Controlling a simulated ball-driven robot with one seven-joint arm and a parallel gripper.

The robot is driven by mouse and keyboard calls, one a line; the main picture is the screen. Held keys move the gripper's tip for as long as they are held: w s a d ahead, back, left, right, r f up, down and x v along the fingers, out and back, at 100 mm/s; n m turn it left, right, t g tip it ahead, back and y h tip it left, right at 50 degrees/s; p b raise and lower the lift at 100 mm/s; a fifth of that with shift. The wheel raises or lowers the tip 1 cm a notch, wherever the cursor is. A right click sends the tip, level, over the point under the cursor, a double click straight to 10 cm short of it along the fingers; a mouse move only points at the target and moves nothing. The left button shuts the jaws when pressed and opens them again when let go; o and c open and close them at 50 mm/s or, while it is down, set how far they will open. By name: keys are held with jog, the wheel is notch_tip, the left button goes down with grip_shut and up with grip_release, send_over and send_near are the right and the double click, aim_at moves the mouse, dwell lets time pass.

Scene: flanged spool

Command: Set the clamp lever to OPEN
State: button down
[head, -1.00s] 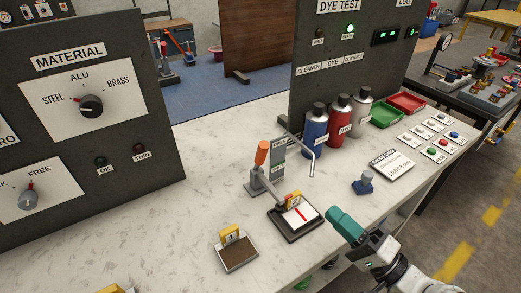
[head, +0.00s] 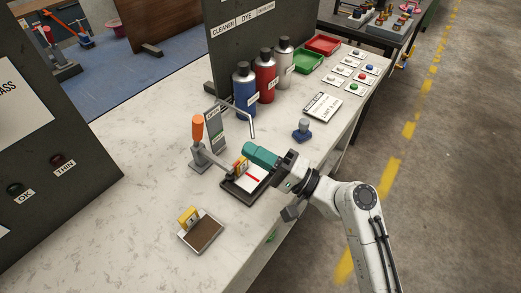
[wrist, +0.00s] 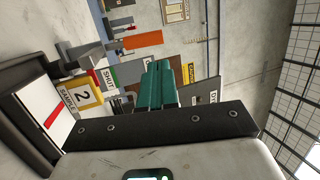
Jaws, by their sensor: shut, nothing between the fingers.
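The clamp lever has an orange handle (head: 197,127) that stands about upright on a grey clamp base (head: 205,160). The handle also shows in the wrist view (wrist: 143,41). A label plate (head: 215,130) stands behind it; its SHUT label (wrist: 108,79) reads in the wrist view. The clamp's arm reaches toward a black-framed tray (head: 237,188) with a white sheet, a red line and a yellow SAMPLE 2 tag (wrist: 84,96). My gripper (head: 248,149), with teal fingers, is shut and empty. It is above the tray, right of the handle and apart from it.
Blue (head: 245,90), red (head: 266,80) and grey (head: 285,62) bottles stand behind the clamp. A bent pale rod (head: 251,120) rises near the label plate. A second tagged tray (head: 202,232) lies in front, and a blue knob-like part (head: 302,130) to the right. The bench at left is clear.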

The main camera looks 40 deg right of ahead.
aim_at(203, 123)
jog(key=p+x, duration=0.3)
jog(key=x, duration=0.6)
jog(key=shift+w+a+r, duration=0.15)
jog(key=shift+w, duration=0.15)
jog(key=shift+w+r, duration=0.1)
